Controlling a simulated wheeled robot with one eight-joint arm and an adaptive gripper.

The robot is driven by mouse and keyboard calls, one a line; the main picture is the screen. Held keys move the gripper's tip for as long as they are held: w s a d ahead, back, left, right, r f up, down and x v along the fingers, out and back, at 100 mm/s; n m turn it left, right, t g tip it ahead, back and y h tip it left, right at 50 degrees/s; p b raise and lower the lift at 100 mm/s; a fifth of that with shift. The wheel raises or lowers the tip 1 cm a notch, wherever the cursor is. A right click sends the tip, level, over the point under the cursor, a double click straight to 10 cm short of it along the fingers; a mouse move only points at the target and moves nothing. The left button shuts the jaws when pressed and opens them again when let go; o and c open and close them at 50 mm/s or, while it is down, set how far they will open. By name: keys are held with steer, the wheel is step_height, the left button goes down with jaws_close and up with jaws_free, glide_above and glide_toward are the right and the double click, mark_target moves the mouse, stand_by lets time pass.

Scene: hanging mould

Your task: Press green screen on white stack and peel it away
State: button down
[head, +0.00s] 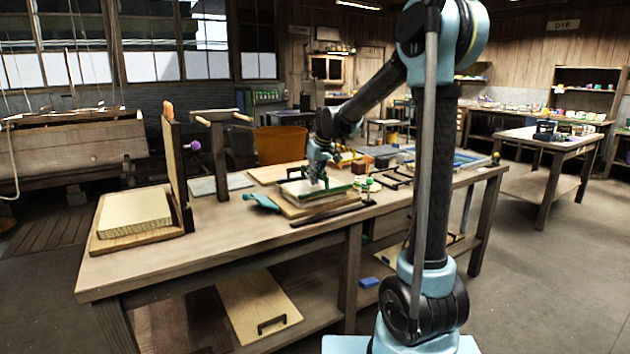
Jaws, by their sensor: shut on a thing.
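My gripper (319,178) is at the middle of the long workbench, seen small and from afar. It is shut on the green screen (338,189), whose green edge shows just under and right of the fingers. The screen lies low over a pale white stack (300,187) on a brown wooden board (332,208). I cannot tell whether the screen touches the stack or sits slightly above it. My fingers and wrist hide part of the screen. A cream stack (134,211) lies on another wooden board at the bench's left end.
An upright board (175,160) and a wooden T-shaped stand (221,150) rise at the left. A teal scoop-like tool (261,202) lies left of the white stack. Small items crowd the right.

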steer(key=shift+r, duration=0.55)
steer(key=shift+r, duration=3.5)
